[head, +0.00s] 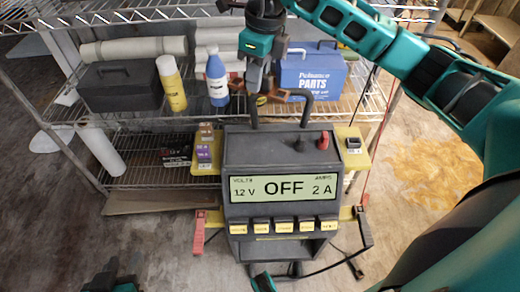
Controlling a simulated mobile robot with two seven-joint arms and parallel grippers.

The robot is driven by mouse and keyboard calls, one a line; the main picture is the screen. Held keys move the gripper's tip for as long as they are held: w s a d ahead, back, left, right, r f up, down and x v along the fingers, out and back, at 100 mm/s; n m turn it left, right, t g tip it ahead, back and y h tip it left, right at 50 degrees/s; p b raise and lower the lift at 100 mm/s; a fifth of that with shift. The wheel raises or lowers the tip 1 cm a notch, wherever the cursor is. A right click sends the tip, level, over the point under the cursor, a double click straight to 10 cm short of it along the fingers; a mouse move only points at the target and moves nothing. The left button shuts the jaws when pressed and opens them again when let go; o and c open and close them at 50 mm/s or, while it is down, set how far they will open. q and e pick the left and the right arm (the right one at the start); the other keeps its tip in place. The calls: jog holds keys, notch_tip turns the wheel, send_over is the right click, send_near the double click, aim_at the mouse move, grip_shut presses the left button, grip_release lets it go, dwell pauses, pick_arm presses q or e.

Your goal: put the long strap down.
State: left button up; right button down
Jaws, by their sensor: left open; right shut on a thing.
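My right gripper (259,92) comes in from the upper right and points down, just behind the top of the grey charger. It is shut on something. A reddish-brown strip (274,93) shows beside its fingertips and looks like the long strap. Its full length is hidden behind the gripper and the charger, and I cannot tell whether it touches the shelf. My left gripper (112,284) shows only in part at the bottom left edge, open and away from the shelf.
The charger (235,155) reads OFF and has a black handle. Behind it, the wire shelf (135,120) holds a black toolbox (118,90), a yellow bottle (172,84), a blue bottle (217,80) and a blue parts box (312,72). Floor is clear at the left.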

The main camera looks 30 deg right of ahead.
jog(key=m, duration=0.3)
jog(key=shift+w+d+f, duration=0.15)
jog(key=shift+w+d, duration=0.15)
jog(key=shift+d, duration=0.05)
jog(key=shift+f+m, duration=0.1)
jog(key=shift+m, duration=0.2)
notch_tip(320, 180, down, 15)
jog(key=b, duration=0.3)
jog(key=shift+b, duration=0.35)
jog(key=shift+f, duration=0.35)
notch_tip(320, 180, down, 4)
jog(key=shift+r+b, duration=0.25)
jog(key=shift+b, duration=0.35)
jog(key=shift+f, duration=0.45)
jog(key=c, duration=0.9)
grip_release()
